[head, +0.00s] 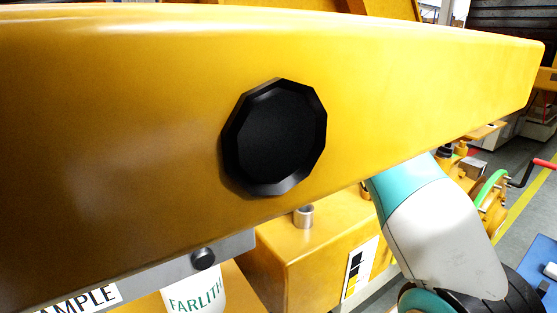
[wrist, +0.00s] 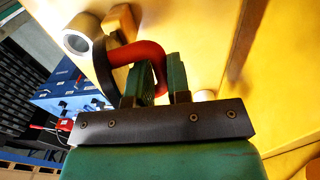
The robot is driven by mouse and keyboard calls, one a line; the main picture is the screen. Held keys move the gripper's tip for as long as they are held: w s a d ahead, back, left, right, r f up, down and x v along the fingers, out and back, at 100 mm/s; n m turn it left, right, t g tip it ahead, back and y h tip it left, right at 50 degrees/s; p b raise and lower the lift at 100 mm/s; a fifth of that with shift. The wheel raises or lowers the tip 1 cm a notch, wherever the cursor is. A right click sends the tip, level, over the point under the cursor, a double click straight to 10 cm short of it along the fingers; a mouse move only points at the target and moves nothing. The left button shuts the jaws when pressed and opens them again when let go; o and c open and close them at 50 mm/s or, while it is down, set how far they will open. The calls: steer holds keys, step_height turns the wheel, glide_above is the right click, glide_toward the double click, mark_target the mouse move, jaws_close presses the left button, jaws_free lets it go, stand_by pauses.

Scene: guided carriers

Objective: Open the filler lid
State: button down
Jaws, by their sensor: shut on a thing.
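In the wrist view, my gripper (wrist: 160,77) has two green fingers shut on a red curved handle (wrist: 148,50). The handle bends round in a loop and its lower end sits between the fingers. A dark curved piece (wrist: 103,68), seen nearly edge-on, is beside the handle's left end; it may be the filler lid, but I cannot tell for sure. A short pale round tube (wrist: 78,43) with an open-looking end stands just left of it. In the head view, my gripper, the red handle and the dark piece are hidden behind a yellow beam.
The yellow beam (head: 400,95) with a black many-sided knob (head: 274,137) spans the head view close up. Below it are a yellow block (head: 325,255) and a short grey stub (head: 304,216). A red crank handle (head: 541,164) is at right. A blue box (wrist: 68,88) is at left in the wrist view.

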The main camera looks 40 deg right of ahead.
steer(key=shift+w+a+r, duration=0.2)
steer(key=shift+w+a, duration=0.1)
steer(key=shift+w, duration=0.05)
steer(key=c, duration=1.4)
jaws_free()
steer(key=shift+w+d+r, duration=0.1)
steer(key=shift+d+r, duration=0.05)
steer(key=shift+r, duration=4.15)
steer(key=shift+w+d+r, duration=0.1)
steer(key=shift+d+r, duration=0.05)
steer(key=shift+r, duration=4.1)
